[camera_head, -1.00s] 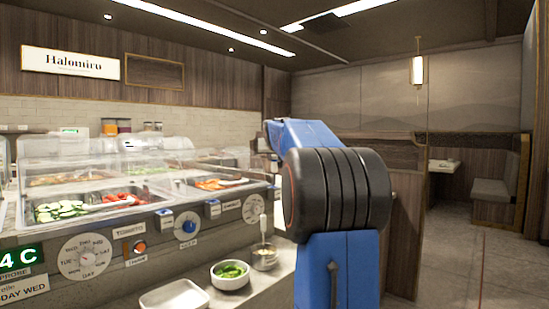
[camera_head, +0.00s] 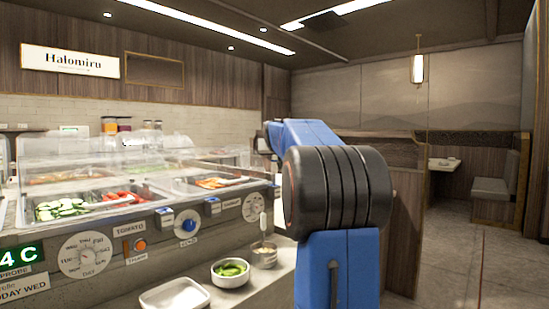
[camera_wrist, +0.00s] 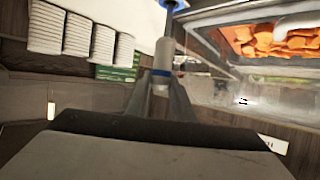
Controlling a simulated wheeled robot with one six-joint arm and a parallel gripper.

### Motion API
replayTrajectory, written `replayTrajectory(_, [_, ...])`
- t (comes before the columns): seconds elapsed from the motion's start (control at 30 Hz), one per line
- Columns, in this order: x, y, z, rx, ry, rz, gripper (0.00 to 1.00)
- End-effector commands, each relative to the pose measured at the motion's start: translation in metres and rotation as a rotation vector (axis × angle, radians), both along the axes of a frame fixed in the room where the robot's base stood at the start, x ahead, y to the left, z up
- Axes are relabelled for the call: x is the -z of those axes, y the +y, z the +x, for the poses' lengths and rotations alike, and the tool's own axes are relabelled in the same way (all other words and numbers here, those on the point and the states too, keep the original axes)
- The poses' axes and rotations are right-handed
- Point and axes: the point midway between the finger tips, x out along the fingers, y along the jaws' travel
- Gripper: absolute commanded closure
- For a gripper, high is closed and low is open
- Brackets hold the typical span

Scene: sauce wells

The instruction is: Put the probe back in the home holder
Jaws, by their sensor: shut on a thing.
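The probe (camera_wrist: 161,76) shows in the wrist view as a pale grey cylinder with a blue band. It sits between the fingertips of my gripper (camera_wrist: 162,88), which is shut on it. A thin grey length runs up from it toward a blue and white piece (camera_wrist: 173,5) at the top edge; I cannot tell whether that piece is part of the probe or a separate thing. In the head view my own arm hides the gripper and probe. I cannot make out the home holder for certain.
The counter front carries a dial (camera_head: 84,254), a blue knob (camera_head: 187,222) and small boxes. A bowl of green slices (camera_head: 230,284), a small bowl with a utensil (camera_head: 264,256) and a white tray (camera_head: 173,299) stand on the ledge. Clear covers (camera_head: 75,150) stand over the food pans.

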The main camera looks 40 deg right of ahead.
Motion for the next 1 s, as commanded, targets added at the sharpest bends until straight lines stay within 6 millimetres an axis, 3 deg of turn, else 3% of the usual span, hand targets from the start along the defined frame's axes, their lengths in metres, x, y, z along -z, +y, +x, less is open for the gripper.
replayTrajectory(1.0, [0.02,0.0,0.0,0.0,-0.001,-0.001,1.0])
